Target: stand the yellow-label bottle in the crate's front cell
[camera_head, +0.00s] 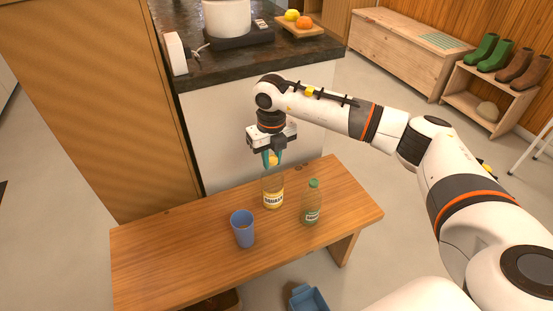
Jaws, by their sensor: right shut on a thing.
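The yellow-label bottle (273,191) is upright at the table's back half, with a yellow cap between the fingers. My right gripper (272,161) points down from above and is shut on the top of this bottle. Whether its base touches the table is hard to tell. A blue container (308,299) on the floor at the bottom edge is cut off by the frame; I cannot tell whether it is the crate, and no front cell can be made out. My left gripper is not in view.
A green-capped bottle (311,204) stands right of the held bottle. A blue cup (242,229) stands to its front left. The wooden table (165,254) is bare on its left part. A dark counter (265,62) rises behind.

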